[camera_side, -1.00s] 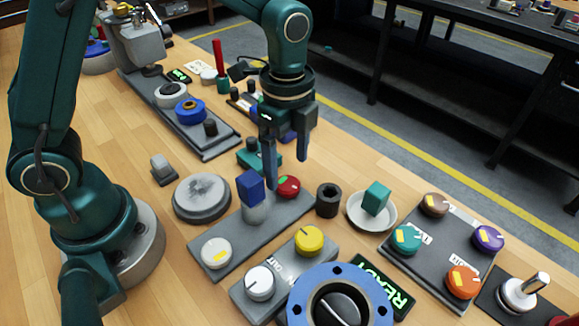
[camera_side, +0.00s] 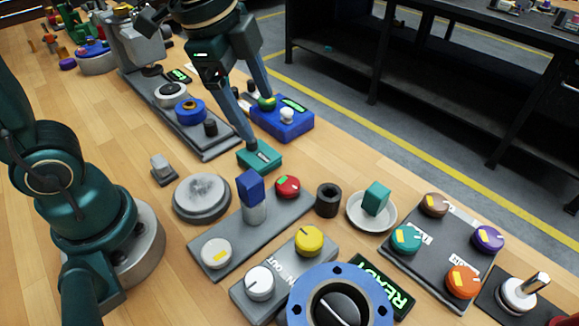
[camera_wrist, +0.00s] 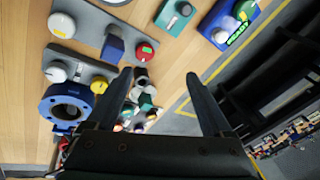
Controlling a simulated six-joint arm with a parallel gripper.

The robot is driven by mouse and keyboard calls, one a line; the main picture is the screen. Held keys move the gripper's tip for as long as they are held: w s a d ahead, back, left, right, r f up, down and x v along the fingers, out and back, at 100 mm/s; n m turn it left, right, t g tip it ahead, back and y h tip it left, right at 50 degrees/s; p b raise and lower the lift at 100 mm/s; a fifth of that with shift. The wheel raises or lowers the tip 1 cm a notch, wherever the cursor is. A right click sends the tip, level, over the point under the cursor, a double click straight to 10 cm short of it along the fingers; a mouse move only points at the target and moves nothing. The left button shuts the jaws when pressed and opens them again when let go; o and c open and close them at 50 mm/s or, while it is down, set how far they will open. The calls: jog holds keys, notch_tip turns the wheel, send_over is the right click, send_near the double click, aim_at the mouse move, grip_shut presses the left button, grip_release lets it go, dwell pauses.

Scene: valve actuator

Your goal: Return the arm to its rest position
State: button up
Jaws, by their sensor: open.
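My gripper (camera_side: 258,118) is open and empty in the side view, its two fingers spread wide. In the picture one fingertip overlaps a teal block (camera_side: 260,158) and the other overlaps a blue box (camera_side: 283,118) with a green knob; I cannot tell whether they touch. In the wrist view my gripper (camera_wrist: 165,95) also shows open, with nothing between its fingers. A blue cube (camera_side: 250,186) stands on a grey cylinder on a grey plate with a red knob (camera_side: 288,187) and a white knob (camera_side: 217,253).
A blue flanged ring (camera_side: 372,283) and a panel with yellow knob (camera_side: 309,240) lie at the front. A white dish (camera_side: 352,214) holds a teal cube (camera_side: 376,198). A knob panel (camera_side: 420,262) is at right. A grey disc (camera_side: 202,198) sits near my base. Bare wood lies left.

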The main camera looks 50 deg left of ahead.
jog(key=s+a+n+t, duration=0.2)
jog(key=s+n, duration=0.6)
jog(key=n, duration=0.4)
jog(key=shift+s+a+f, duration=0.2)
jog(key=shift+s+f, duration=0.1)
jog(key=shift+f, duration=0.15)
